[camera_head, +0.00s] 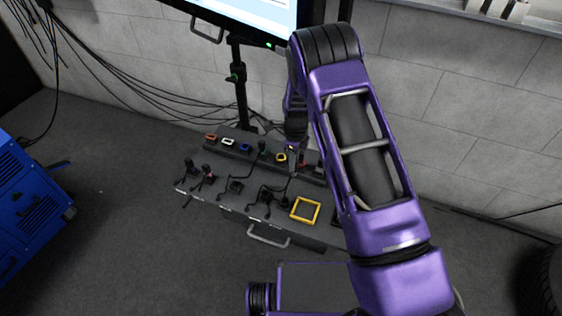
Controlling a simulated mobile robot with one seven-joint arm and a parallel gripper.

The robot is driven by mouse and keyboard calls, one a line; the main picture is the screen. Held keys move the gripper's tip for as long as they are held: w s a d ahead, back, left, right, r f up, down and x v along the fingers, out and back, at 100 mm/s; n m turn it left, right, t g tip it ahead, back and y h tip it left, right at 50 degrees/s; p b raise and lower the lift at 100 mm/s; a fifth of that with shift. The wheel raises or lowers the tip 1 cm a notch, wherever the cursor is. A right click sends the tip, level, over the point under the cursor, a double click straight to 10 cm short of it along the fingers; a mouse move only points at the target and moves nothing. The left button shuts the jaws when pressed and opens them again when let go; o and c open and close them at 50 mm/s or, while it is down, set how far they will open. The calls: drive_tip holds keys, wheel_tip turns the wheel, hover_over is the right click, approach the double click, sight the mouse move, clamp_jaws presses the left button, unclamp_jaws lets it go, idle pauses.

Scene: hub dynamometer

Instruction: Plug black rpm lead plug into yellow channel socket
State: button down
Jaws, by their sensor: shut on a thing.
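The yellow channel socket (281,157) is a small yellow-rimmed socket in the back row of the sloped grey panel (228,176). My gripper (293,151) points down just to the right of the yellow socket, close above the panel. It is shut on a small dark thing that looks like the black rpm lead plug (292,165). The fingers and plug are tiny and dark here. I cannot tell whether the plug touches the panel. It looks beside the yellow socket, not in it.
The back row also has orange (211,137), white (228,142), blue (245,147) and green (262,148) sockets. Other leads and plugs (207,171) stand in front. A yellow square frame (305,210) lies near the panel's front. A monitor (245,15) stands behind.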

drive_tip(key=shift+a, duration=0.1)
drive_tip(key=w+a, duration=0.2)
drive_tip(key=a, duration=0.5)
drive_tip(key=shift+w, duration=0.3)
idle(0.4)
drive_tip(key=w+d, duration=0.2)
drive_tip(key=w, duration=0.5)
drive_tip(key=shift+w+d, duration=0.15)
drive_tip(key=shift+d, duration=0.2)
idle(0.6)
drive_tip(key=shift+f, duration=0.1)
drive_tip(key=shift+f, duration=0.35)
drive_tip(key=shift+f, duration=0.2)
idle(0.7)
drive_tip(key=shift+f, duration=0.4)
